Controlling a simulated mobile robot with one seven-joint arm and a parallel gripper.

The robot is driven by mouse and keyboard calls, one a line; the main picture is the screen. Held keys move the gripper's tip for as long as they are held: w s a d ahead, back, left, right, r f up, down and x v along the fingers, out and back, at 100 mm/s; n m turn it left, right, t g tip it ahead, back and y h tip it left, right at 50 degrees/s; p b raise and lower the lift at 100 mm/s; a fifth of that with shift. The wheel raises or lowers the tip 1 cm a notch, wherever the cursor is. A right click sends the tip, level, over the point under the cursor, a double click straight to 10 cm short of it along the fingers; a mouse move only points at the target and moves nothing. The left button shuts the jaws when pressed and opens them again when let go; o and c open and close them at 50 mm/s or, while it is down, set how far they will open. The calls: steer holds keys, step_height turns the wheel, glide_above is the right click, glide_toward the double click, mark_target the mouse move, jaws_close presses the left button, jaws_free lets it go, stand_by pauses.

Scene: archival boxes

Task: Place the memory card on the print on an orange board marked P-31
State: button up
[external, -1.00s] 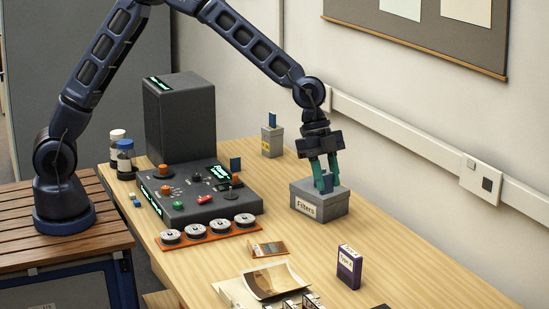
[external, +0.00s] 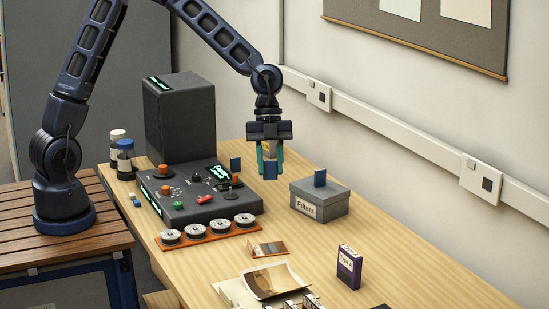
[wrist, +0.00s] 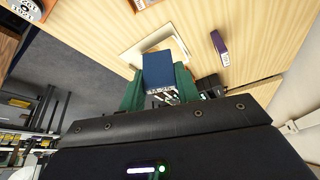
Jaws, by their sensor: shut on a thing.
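My gripper (external: 270,174) is shut on a dark blue card and holds it upright above the table, left of the Filters box. The blue card (external: 270,171) shows between the green fingers; in the wrist view the card (wrist: 158,70) has a pale patterned lower edge. A small orange-brown board (external: 268,249) with a dark and grey print lies flat on the table, in front of and below my gripper. It also shows at the top edge of the wrist view (wrist: 143,4). I cannot read its mark.
A grey Filters box (external: 320,204) has another blue card (external: 320,177) standing on top. A control console (external: 198,190) and an orange tray of reels (external: 210,232) are left. A curled print (external: 274,279) and purple box (external: 349,267) stand nearer. Table between is clear.

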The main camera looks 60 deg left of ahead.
steer(key=shift+s+a, duration=0.15)
steer(key=shift+a, duration=0.05)
steer(key=shift+s+f, duration=0.1)
steer(key=shift+f, duration=0.2)
glide_toward(269, 252)
steer(key=x, duration=0.4)
steer(key=shift+s+d+f, duration=0.1)
steer(key=shift+d+f, duration=0.05)
steer(key=shift+f, duration=0.2)
steer(key=shift+f, duration=0.15)
steer(key=o, duration=1)
steer(key=shift+c, duration=0.2)
